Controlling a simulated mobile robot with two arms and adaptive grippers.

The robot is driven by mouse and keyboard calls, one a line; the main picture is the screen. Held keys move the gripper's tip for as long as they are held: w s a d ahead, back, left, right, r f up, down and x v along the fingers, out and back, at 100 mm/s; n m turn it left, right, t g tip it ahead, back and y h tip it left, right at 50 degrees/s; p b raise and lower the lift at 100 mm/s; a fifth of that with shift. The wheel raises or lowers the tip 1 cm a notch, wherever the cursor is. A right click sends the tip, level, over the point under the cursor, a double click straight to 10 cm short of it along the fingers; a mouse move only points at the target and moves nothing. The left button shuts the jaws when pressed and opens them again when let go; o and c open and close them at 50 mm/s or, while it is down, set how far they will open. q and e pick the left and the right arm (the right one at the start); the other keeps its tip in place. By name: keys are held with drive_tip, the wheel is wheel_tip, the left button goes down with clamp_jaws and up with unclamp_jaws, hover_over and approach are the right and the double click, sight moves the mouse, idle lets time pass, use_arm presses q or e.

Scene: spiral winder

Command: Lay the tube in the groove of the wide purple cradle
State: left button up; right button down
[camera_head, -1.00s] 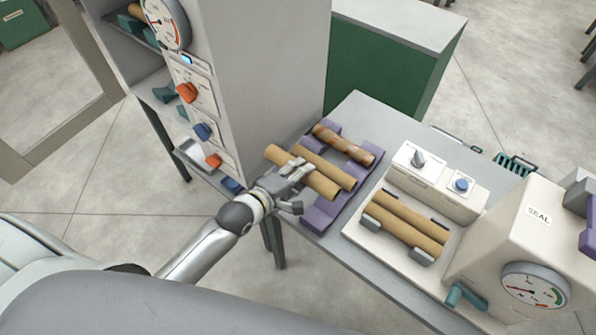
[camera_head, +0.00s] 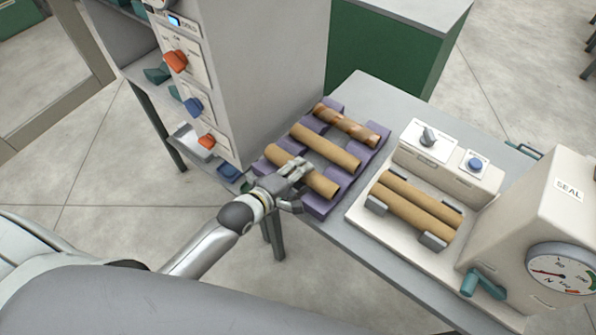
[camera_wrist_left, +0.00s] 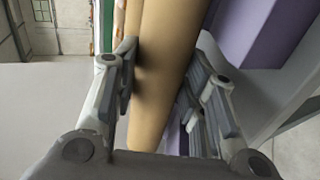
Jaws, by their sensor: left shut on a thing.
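The wide purple cradle (camera_head: 319,207) sits at the left end of the grey table, with its grooves side by side. My left gripper (camera_head: 294,176) is shut on a plain tan tube (camera_head: 322,185) over the nearest groove. The tube lies along the groove's direction, low at the cradle; I cannot tell whether it touches the groove floor. A second tan tube (camera_head: 325,147) lies in the middle, and a brown striped tube (camera_head: 346,124) lies farthest back. In the left wrist view the held tube (camera_wrist_left: 163,45) passes between the fingers, with purple cradle (camera_wrist_left: 258,32) to its right. My right gripper is not in view.
Right of the cradle, a cream machine base (camera_head: 366,222) holds two tan tubes (camera_head: 420,203) side by side. A control box (camera_head: 440,168) and a SEAL machine (camera_head: 540,215) stand beyond. A grey cabinet (camera_head: 262,80) with knobs rises left of the cradle.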

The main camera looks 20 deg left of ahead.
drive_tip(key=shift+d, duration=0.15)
use_arm(q)
drive_tip(key=o, duration=1.1)
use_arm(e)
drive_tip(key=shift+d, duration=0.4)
use_arm(q)
drive_tip(key=v, duration=1.2)
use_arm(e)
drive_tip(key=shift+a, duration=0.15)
use_arm(q)
wheel_tip(320, 180, up, 7)
drive_tip(key=p, duration=0.8)
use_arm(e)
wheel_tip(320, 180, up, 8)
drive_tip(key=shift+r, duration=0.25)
